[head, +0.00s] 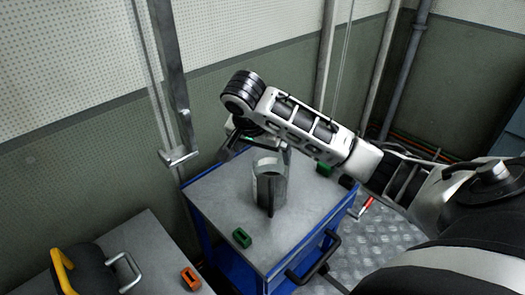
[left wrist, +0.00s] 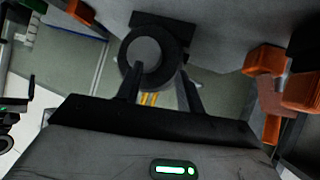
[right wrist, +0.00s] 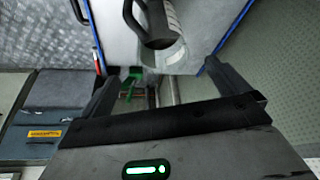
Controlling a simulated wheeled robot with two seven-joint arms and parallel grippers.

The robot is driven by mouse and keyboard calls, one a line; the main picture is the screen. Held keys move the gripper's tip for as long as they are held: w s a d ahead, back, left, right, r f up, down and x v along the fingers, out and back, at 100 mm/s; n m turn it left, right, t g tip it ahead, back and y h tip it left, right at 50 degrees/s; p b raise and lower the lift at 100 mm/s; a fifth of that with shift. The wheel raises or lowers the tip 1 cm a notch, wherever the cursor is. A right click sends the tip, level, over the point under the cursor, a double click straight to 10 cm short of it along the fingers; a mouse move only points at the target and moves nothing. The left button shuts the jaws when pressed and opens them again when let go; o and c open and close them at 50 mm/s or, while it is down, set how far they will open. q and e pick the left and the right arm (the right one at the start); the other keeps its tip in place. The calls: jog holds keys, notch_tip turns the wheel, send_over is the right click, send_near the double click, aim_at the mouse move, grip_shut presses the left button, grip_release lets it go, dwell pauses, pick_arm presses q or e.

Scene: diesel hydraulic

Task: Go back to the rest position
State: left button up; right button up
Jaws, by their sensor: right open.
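My right gripper (head: 240,143) is open, beside the far side of a grey metal jug (head: 268,190) with a dark handle. The jug stands upright on the blue cart (head: 225,195). In the right wrist view the open fingers (right wrist: 163,78) are wide apart, and the jug (right wrist: 172,22) shows beyond them with nothing gripped. My left gripper (left wrist: 160,85) shows only in the left wrist view. Its fingers are apart near a black round part with a grey centre (left wrist: 148,50); I cannot tell whether they touch it. My left arm is not in the head view.
A green block (head: 242,238) lies on the cart's near part, another green piece (head: 324,170) at its far right. A grey table (head: 150,240) at lower left holds a black and yellow object (head: 75,270) and an orange block (head: 190,278). Pipes and walls stand behind.

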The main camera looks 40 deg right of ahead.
dwell(0.4)
jog(key=s+a+f+n+t+y, duration=0.1)
jog(key=s+a+f+n+y, duration=0.3)
jog(key=s+a+f+n, duration=0.9)
jog(key=s+r+n, duration=0.1)
jog(key=s, duration=0.8)
jog(key=w+a+f+t+y+p, duration=0.1)
jog(key=w+a+t+y, duration=0.2)
jog(key=w+a+t, duration=0.3)
jog(key=shift+w+a+f+n+t+y+p, duration=0.3)
jog(key=shift+w+a+n+t+p, duration=0.15)
jog(key=shift+t, duration=0.45)
